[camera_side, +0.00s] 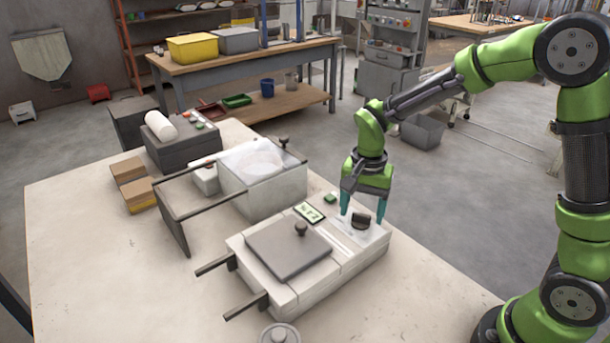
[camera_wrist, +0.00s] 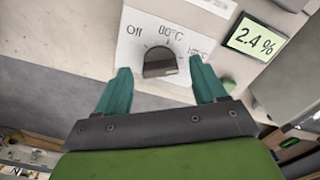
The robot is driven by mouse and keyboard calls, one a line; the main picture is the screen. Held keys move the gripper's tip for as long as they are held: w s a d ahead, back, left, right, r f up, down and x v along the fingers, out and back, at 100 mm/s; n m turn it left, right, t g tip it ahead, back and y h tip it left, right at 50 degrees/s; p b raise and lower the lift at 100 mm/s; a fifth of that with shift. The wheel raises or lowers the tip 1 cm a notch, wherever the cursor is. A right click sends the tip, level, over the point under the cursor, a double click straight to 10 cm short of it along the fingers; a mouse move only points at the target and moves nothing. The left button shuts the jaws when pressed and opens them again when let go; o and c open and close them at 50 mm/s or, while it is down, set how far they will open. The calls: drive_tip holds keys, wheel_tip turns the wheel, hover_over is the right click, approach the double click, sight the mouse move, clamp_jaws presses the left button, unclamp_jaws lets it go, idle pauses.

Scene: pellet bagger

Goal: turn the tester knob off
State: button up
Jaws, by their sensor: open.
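The tester (camera_side: 300,262) is a pale box on the table, with a flat grey lid at its left and a dark knob (camera_side: 361,220) on its right part. In the wrist view the dark knob (camera_wrist: 160,62) sits on a white dial plate (camera_wrist: 135,50) marked "Off", "80°C" and a third, partly hidden mark. Which mark the knob points to is too small to tell. My gripper (camera_side: 362,217) is open, pointing down over the dial. Its teal fingers (camera_wrist: 160,66) stand on either side of the knob, apart from it.
The tester display (camera_wrist: 255,39) reads 2.4 %. A round black handle (camera_side: 300,229) stands on the lid. A pale machine (camera_side: 265,190) with dark rails stands behind the tester. A small round lidded pot (camera_side: 279,334) is at the front. The table's right front is clear.

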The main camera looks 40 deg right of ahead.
drive_tip(key=shift+f, duration=0.3)
drive_tip(key=c, duration=1.1)
drive_tip(key=shift+o, duration=0.2)
